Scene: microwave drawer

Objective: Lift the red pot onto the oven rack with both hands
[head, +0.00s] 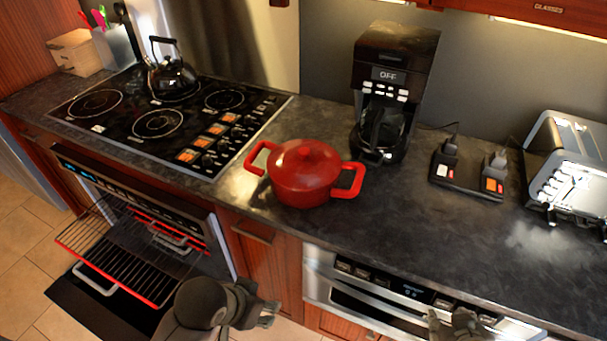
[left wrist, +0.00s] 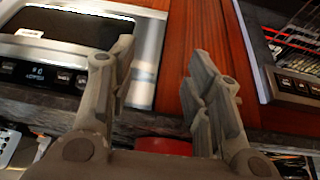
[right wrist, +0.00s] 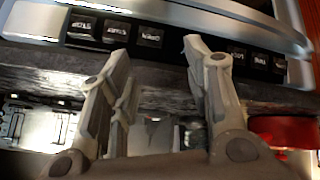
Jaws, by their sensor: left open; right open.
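The red pot (head: 303,178), lidded with two side handles, stands upright on the dark counter right of the cooktop. Part of it shows in the left wrist view (left wrist: 165,147) and the right wrist view (right wrist: 285,130). The oven rack (head: 118,255), wire with a red front edge, is out of the open oven below the cooktop and looks empty. My left gripper (head: 262,308) is open and empty, in front of the cabinet and below the pot. My right gripper (head: 458,324) is open and empty, in front of the microwave drawer; neither touches the pot.
A kettle (head: 171,78) stands on the cooktop (head: 130,128). A coffee maker (head: 388,85) stands behind and right of the pot. A black device (head: 468,172) and a toaster (head: 570,165) are farther right. The counter's front right is clear. The microwave drawer (head: 385,300) is below the counter.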

